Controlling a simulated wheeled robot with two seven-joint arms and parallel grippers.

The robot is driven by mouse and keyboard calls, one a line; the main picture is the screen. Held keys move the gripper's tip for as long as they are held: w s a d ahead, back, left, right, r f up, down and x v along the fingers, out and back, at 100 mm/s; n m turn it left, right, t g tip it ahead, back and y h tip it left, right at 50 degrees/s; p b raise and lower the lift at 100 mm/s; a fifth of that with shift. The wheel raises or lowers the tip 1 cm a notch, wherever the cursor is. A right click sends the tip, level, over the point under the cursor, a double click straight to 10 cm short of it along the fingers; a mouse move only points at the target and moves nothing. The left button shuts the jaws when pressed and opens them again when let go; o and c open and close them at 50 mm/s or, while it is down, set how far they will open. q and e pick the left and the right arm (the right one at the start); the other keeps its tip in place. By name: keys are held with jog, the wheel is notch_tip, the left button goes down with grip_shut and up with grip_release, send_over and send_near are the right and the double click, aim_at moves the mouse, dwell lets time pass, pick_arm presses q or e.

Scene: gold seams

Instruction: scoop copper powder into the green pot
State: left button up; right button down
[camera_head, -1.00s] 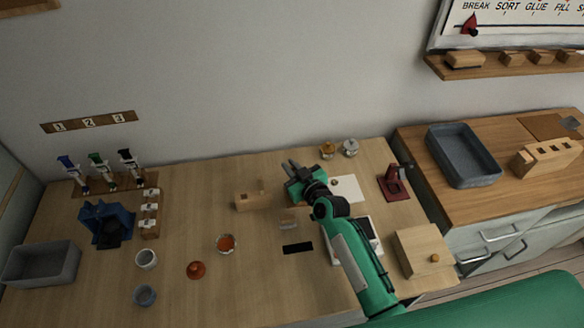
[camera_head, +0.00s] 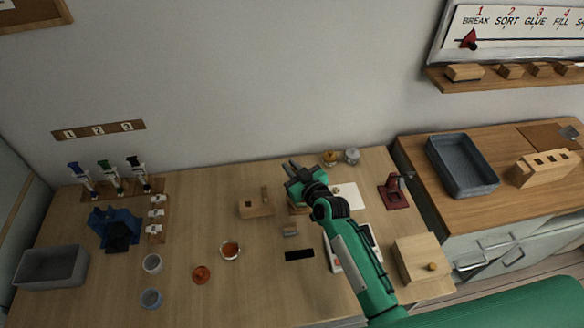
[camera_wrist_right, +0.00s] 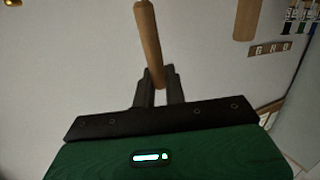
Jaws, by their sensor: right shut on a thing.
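My right gripper (camera_head: 293,170) is over the back middle of the table. A small round dish (camera_head: 229,250) with orange-brown contents, possibly copper powder, stands mid-table. I cannot pick out a pot that is clearly green. My left gripper is not in view.
An orange-red round piece (camera_head: 201,274) lies beside the dish. A wooden block (camera_head: 256,208) stands left of my right gripper. Two lidded jars (camera_head: 330,158) (camera_head: 351,155) stand at the back. A wooden box (camera_head: 420,259) is at right. The front middle is clear.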

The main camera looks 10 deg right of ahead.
notch_tip(320, 180, up, 5)
jog(key=p, duration=0.4)
jog(key=shift+f, duration=0.1)
